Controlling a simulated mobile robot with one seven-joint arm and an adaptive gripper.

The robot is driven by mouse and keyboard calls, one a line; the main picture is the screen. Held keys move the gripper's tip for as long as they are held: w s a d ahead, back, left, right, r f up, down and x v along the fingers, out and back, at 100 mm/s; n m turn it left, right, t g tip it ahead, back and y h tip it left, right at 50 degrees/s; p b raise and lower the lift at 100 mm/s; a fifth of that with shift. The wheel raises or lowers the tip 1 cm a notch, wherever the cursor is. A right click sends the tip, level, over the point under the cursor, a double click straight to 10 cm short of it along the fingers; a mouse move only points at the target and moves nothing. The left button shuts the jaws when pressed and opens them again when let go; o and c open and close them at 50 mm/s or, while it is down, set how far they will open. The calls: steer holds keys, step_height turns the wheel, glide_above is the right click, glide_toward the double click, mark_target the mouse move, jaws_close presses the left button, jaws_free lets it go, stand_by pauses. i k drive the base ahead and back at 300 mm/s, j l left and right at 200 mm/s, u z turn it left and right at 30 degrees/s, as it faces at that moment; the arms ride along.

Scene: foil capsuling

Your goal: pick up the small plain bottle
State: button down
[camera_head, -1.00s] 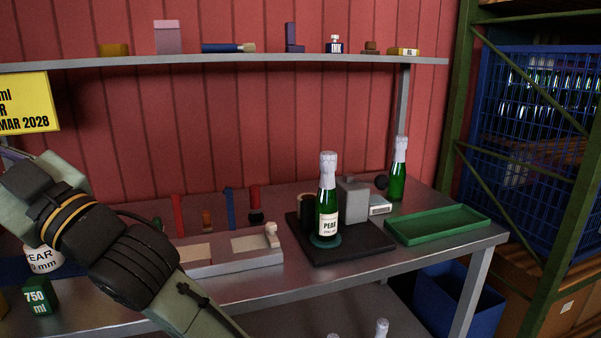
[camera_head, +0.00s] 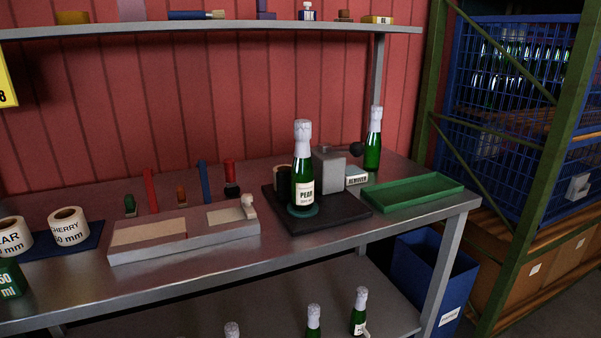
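A green bottle with silver foil and no visible label (camera_head: 373,142) stands upright at the back right of the bench, behind the green tray. A larger-looking green bottle labelled PEAR (camera_head: 303,170) stands upright on the round pad of a dark base plate, left of it. On the lower shelf are a bottle with a small label (camera_head: 359,314), another foil-topped bottle (camera_head: 313,322) and a foil top (camera_head: 232,330) cut off by the picture's edge. My gripper is not in view.
An empty green tray (camera_head: 412,194) lies at the bench's right end. A grey block (camera_head: 328,170) and a small box (camera_head: 356,176) stand between the two bench bottles. A blue bin (camera_head: 428,280) stands below right.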

mark_target(302, 179)
steer(key=i+l+u, duration=0.25)
steer(key=l, duration=0.6)
steer(key=l+u, duration=0.25)
steer(key=l, duration=0.6)
steer(key=i+l+u, duration=0.1)
steer(key=i+l, duration=0.2)
steer(key=i+l+u, duration=0.15)
steer(key=l, duration=0.35)
steer(key=i, duration=0.55)
